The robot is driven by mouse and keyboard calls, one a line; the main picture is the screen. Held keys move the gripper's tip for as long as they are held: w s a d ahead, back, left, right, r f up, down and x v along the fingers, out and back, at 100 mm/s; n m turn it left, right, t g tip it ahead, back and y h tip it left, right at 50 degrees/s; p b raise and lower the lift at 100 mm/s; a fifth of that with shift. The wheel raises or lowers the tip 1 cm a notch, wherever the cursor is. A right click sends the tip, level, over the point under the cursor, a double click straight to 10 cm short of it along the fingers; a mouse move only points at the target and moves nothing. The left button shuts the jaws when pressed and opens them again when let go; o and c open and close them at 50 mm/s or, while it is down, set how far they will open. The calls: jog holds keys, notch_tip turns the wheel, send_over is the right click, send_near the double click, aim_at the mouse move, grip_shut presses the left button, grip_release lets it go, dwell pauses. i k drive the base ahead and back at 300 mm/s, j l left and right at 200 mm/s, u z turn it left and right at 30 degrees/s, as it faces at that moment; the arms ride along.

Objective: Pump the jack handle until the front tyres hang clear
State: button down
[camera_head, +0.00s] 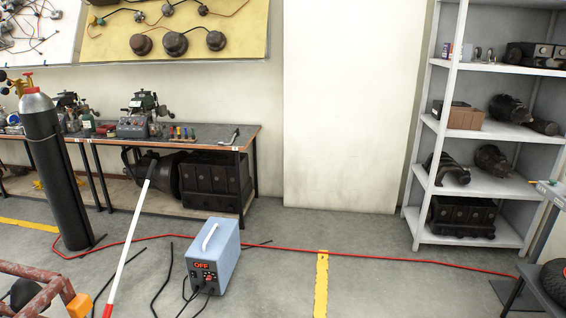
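A long thin pole, likely the jack handle (129,244), slants up from the bottom edge at the left. It is white with a red lower end and a dark tip at the top. The jack's body is out of view below. A rusty red tube frame with an orange block, likely part of the kart chassis (35,295), shows in the bottom left corner. The front tyres cannot be made out, nor whether they touch the floor. My gripper is not in view.
A blue-grey box reading OFF (213,255) stands on the floor with cables around it. A red hose (375,261) crosses the floor. A dark gas cylinder (60,180) stands left, a workbench (200,137) behind, shelving (455,140) right. A black tyre (555,280) sits at the right edge.

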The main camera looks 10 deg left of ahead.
aim_at(108, 307)
jog(key=i+u, duration=0.3)
jog(key=i, duration=0.3)
jog(key=i+u, duration=0.25)
jog(key=i, duration=0.35)
jog(key=i+l+u, duration=0.3)
jog(key=i, duration=0.3)
jog(key=i+u, duration=0.35)
jog(key=i, duration=0.15)
jog(key=i+l+u, duration=0.1)
jog(key=i+u, duration=0.25)
jog(key=i, duration=0.15)
jog(key=i+l+u, duration=0.7)
jog(key=i, duration=0.2)
